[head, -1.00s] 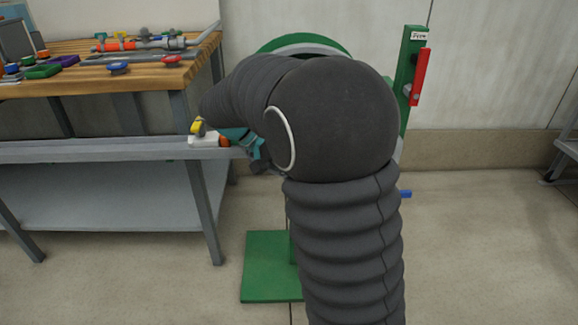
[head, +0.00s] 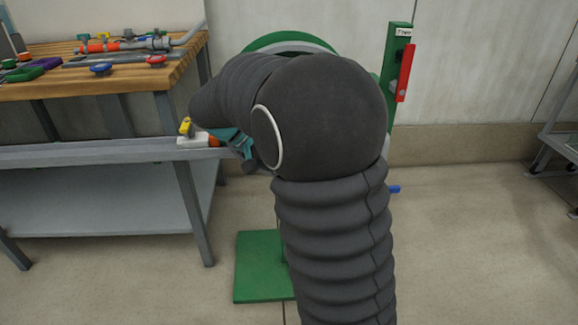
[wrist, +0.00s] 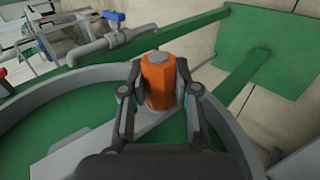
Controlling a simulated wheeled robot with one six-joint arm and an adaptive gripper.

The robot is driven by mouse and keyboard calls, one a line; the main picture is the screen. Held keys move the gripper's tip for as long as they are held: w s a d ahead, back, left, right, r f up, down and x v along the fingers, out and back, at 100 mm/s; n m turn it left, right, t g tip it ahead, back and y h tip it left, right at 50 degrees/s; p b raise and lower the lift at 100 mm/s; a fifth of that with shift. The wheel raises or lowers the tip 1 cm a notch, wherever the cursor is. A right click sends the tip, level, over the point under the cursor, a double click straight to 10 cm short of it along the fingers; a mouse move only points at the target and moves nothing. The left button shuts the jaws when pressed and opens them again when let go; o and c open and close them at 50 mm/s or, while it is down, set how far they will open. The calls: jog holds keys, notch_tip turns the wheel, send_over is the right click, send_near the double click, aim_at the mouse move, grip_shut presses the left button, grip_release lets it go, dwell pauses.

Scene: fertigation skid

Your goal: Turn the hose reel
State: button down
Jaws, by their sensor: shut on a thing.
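The hose reel shows in the head view as a green rim (head: 292,40) behind my arm, on a stand with a green base plate (head: 262,265). Most of the reel is hidden there. In the wrist view, its green and grey disc (wrist: 60,125) fills the lower left. An orange handle (wrist: 158,80) with a grey top stands up from a grey bar across the disc. My gripper (wrist: 160,95) is shut on this handle, one finger on each side.
A green post with a red lever (head: 405,73) rises right of the reel. A workbench (head: 110,80) with pipes and coloured fittings stands at the left. Its lower rail (head: 80,153) reaches close to my arm. A metal cart (head: 560,145) is at the far right. The floor between is clear.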

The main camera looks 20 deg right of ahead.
jog(key=shift+a+f, duration=0.1)
jog(key=shift+f, duration=0.35)
dwell(0.4)
jog(key=c, duration=0.9)
grip_release()
jog(key=shift+o, duration=0.2)
jog(key=shift+r, duration=0.15)
jog(key=shift+w+a+r, duration=0.1)
jog(key=shift+r, duration=0.1)
jog(key=v, duration=1.1)
jog(key=shift+a, duration=0.2)
jog(key=shift+w+r, duration=0.1)
jog(key=shift+r, duration=0.05)
